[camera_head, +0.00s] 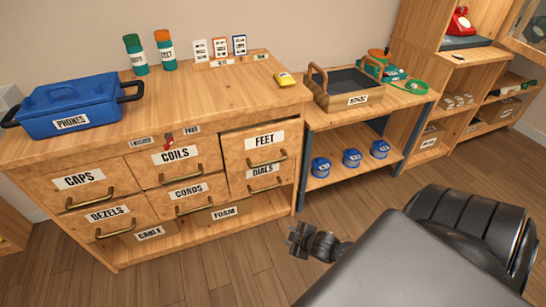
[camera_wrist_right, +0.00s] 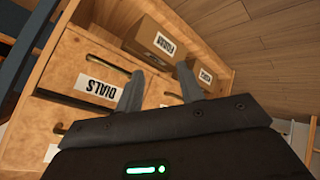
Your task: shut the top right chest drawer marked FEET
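The chest's top right drawer, marked FEET (camera_head: 244,150), shows in the head view. Its front appears to stand out a little from the chest, with a dark line along its top edge. Its handle (camera_head: 262,168) hangs near the DIALS label (camera_head: 263,170) of the drawer below. My right gripper (camera_head: 300,240) is in front of the chest, below and right of FEET, apart from it. In the right wrist view its two fingers (camera_wrist_right: 160,88) are spread and empty, with the DIALS drawer (camera_wrist_right: 95,84) upside down beyond them. The FEET label is not readable there. My left gripper is out of view.
The other chest drawers, such as COILS (camera_head: 150,173) and CORDS (camera_head: 160,196), look shut. A FOAM box (camera_head: 243,207) sits low in the chest. A blue PHONES box (camera_head: 80,92) stands on top. A shelf (camera_head: 330,120) with blue tubs is at right. The floor before the chest is clear.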

